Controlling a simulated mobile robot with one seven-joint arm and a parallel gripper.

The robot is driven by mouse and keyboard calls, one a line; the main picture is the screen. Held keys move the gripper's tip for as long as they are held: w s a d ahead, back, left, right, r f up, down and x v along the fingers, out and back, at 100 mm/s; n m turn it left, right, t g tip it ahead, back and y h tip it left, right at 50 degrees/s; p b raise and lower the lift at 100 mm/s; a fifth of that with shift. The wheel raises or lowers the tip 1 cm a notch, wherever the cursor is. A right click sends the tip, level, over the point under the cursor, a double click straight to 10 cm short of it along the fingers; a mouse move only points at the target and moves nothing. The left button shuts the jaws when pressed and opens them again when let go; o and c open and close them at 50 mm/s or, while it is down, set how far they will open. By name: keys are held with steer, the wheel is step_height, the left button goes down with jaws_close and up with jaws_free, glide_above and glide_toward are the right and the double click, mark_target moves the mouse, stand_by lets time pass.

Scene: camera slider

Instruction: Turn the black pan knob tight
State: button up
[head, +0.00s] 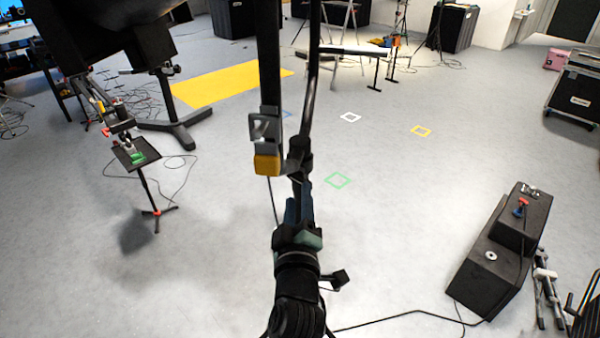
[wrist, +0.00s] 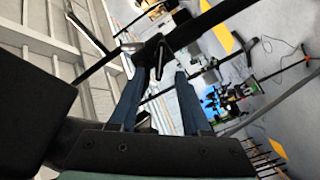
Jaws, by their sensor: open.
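My gripper (head: 299,192) is at the middle of the head view, with blue fingers pointing away from me. In the wrist view my gripper (wrist: 161,76) is open, with a gap between its two blue fingers. A black fitting with a small lever (wrist: 150,48) lies at and just beyond the left fingertip; I cannot tell whether they touch. In the head view a black joint (head: 299,156) on a thin dark rod stands just beyond the fingers. The pan knob cannot be told apart from these black parts, and my fingers and hand hide some of the area.
A black bar (head: 268,60) ending in a grey and yellow block (head: 267,164) stands close left of the joint. A small tripod table (head: 136,152) is at left. Black boxes (head: 478,270) are at right. A cable crosses the floor; the middle right floor is clear.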

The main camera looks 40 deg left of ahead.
mark_target(298, 182)
steer(key=shift+p+x, duration=0.55)
steer(key=shift+x, duration=2.8)
steer(key=shift+c, duration=0.3)
jaws_close()
